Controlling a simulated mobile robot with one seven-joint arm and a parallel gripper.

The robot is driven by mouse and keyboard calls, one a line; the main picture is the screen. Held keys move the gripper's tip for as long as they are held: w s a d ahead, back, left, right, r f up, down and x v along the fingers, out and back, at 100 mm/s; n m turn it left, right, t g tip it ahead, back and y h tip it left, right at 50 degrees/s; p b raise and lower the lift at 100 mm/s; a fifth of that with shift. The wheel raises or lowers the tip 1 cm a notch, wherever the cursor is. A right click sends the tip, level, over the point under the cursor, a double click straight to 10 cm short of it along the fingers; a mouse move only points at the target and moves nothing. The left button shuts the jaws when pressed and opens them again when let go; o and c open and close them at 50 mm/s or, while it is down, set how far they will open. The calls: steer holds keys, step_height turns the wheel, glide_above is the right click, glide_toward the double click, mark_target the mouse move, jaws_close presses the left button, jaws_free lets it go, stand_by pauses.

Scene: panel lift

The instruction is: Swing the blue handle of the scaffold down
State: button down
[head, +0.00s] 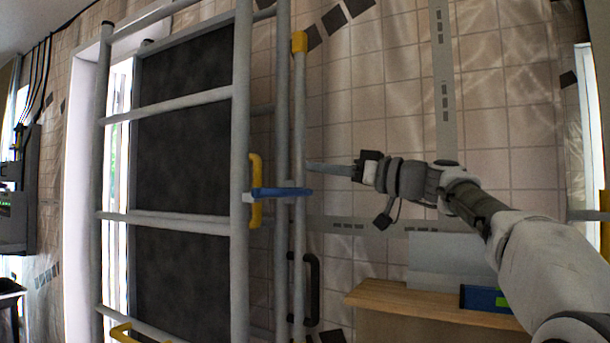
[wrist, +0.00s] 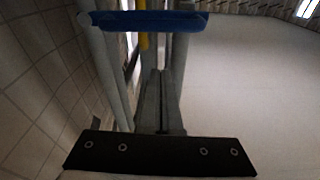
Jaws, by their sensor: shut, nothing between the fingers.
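The blue handle (head: 281,192) lies about level across the scaffold (head: 240,130), reaching from beside a yellow grip (head: 255,190) to a thin grey post (head: 299,120). It also shows as a blue bar across the top of the wrist view (wrist: 150,21). My gripper (head: 310,166) comes from the right, its fingers shut and empty. In the head view its tips are just right of the thin post and a little above the blue handle. In the wrist view the fingers (wrist: 160,74) point toward the bar, with a gap in the picture between them.
A dark panel (head: 185,150) stands behind the scaffold's rails at left. A black pull handle (head: 311,290) is low beside the posts. A wooden shelf (head: 400,302) with a blue box (head: 484,298) sits below my arm. The tiled wall is behind.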

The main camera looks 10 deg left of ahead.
steer(key=shift+v, duration=2.65)
steer(key=shift+f, duration=0.1)
steer(key=s+f+m+h, duration=0.3)
steer(key=s+f+h, duration=0.2)
steer(key=f, duration=0.4)
steer(key=s+f+m+h, duration=0.4)
steer(key=s+f, duration=0.2)
steer(key=f, duration=0.3)
steer(key=s+d+f+m+g+h, duration=0.1)
steer(key=s+d+f+m+h, duration=0.3)
steer(key=s+d+f, duration=0.65)
steer(key=s+d+f+m+h, duration=0.2)
steer(key=s+d+f+h, duration=0.4)
steer(key=s+f, duration=0.6)
step_height(320, 180, up, 23)
steer(key=w+p, duration=0.1)
steer(key=p, duration=2.3)
steer(key=shift+w+d+r+y, duration=0.2)
steer(key=shift+d+y, duration=0.1)
steer(key=shift+d, duration=0.1)
